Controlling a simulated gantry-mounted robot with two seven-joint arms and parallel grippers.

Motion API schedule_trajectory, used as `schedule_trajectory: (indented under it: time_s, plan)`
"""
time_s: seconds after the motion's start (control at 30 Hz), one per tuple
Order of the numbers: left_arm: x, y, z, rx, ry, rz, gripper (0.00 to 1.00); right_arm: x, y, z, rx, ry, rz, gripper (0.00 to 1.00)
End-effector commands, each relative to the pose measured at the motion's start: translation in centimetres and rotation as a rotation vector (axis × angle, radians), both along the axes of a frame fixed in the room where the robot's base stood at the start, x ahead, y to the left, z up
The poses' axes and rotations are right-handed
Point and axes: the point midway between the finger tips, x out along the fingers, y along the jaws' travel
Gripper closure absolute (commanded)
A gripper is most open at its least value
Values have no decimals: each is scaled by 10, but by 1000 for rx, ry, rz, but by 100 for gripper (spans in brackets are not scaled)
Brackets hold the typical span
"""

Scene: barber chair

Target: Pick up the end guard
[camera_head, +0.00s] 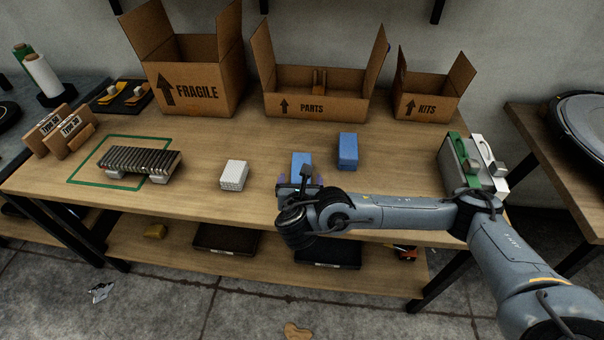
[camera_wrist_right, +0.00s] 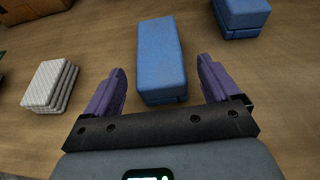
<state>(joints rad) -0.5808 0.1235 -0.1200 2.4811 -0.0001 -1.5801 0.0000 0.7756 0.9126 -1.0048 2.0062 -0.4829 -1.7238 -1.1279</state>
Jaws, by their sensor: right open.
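A blue block (camera_head: 301,162), which may be the end guard, lies near the table's front edge; no label confirms it. My right gripper (camera_head: 300,186) is over the near end of this block. In the right wrist view the blue block (camera_wrist_right: 162,55) lies between the two purple fingers of my right gripper (camera_wrist_right: 160,75), with a gap on each side. The gripper is open and empty. A second blue block (camera_head: 347,151) lies to the right and further back; it also shows in the wrist view (camera_wrist_right: 241,15). My left gripper is not in view.
A stack of white patterned pieces (camera_head: 234,175) lies left of the gripper. A ribbed dark part (camera_head: 140,160) lies by a green outline. Open cartons marked FRAGILE (camera_head: 197,92), PARTS (camera_head: 313,106) and KITS (camera_head: 424,106) stand behind. A green and white case (camera_head: 470,165) stands right.

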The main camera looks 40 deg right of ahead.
Motion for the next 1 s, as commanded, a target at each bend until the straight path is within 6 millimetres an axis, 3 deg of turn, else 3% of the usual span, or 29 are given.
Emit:
schedule_trajectory:
  time_s: [0.3, 0.63, 1.0]
  plan:
    - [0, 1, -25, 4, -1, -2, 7, 27, -26, -11, 0, 0, -1, 11]
    - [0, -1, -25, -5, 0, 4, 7, 31, -30, -10, 1, 1, 0, 11]
    - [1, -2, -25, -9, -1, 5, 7, 31, -30, -11, 1, 1, 0, 66]
